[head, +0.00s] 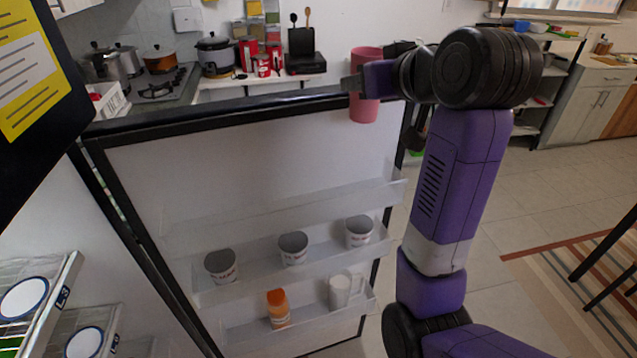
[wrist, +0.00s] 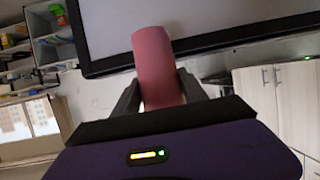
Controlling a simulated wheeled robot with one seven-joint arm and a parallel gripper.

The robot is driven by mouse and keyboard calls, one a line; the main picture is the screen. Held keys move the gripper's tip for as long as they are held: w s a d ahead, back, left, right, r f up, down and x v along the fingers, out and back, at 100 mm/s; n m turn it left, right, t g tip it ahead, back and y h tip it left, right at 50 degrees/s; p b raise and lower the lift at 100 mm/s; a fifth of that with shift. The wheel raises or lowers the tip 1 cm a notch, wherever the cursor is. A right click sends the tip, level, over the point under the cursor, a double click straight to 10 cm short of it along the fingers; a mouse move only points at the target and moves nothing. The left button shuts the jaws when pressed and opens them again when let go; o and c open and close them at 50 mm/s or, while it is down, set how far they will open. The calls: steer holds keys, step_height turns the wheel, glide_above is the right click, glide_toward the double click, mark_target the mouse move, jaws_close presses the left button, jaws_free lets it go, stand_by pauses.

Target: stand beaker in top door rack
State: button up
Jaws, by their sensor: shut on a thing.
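The beaker is a pink-red cylinder (head: 365,108), held upright near the top outer corner of the open fridge door in the head view. My gripper (head: 362,84) is shut on it. In the wrist view the beaker (wrist: 155,65) stands between the two dark fingers of my gripper (wrist: 157,92), with the door's dark edge behind it. The top door rack (head: 290,207) is a clear, empty shelf on the door's inner face, well below the beaker. My gripper hides part of the beaker's side.
The middle rack (head: 265,266) holds three white cups, including one at its right (head: 359,231). The bottom rack holds an orange bottle (head: 278,308) and a white mug (head: 340,291). The door's dark top edge (head: 230,113) lies beside the beaker. Fridge shelves (head: 40,300) are at left.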

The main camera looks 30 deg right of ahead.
step_height(320, 180, down, 19)
steer(key=shift+r, duration=0.2)
stand_by(0.4)
steer(key=shift+f, duration=0.15)
steer(key=o, duration=1.5)
steer(key=shift+o, duration=0.2)
steer(key=p+v, duration=0.3)
steer(key=v, duration=0.9)
